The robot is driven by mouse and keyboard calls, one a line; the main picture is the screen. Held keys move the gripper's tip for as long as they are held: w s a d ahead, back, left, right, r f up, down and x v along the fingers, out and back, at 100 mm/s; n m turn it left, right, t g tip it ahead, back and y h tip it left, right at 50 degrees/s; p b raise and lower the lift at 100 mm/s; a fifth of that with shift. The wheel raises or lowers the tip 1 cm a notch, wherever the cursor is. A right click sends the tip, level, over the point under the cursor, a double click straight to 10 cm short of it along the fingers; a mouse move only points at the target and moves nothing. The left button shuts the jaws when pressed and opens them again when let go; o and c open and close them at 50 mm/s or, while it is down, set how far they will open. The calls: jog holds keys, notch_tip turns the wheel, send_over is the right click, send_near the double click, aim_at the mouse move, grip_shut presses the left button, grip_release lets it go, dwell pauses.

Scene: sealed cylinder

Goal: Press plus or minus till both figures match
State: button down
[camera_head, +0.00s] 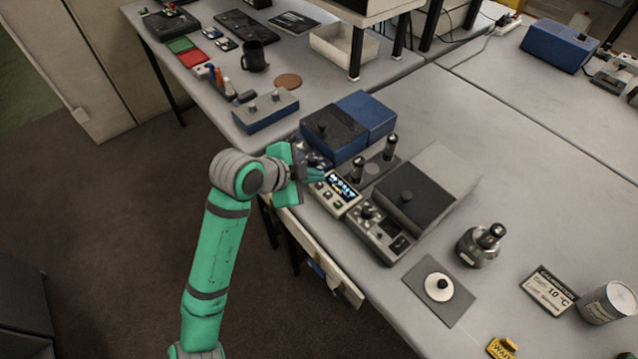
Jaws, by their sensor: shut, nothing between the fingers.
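A small light-coloured control unit (335,193) with a lit display (342,185) and several buttons stands near the table's front edge. The figures on the display are too small to read, and I cannot tell which button is plus or minus. A sign (548,291) reading "10 °C" stands at the right. My gripper (318,175) is shut and empty, at the left edge of the control unit, over or just beside it. I cannot tell whether it touches a button. The gripper hides part of the unit's left side.
A grey device with a black lid (408,192) stands right of the unit, and a blue box (365,116) behind it. A metal flask (480,245), a plate with a white disc (438,288) and a grey cylinder (608,302) stand to the right.

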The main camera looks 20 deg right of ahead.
notch_tip(320, 180, up, 5)
jog(key=shift+r, duration=0.1)
dwell(0.7)
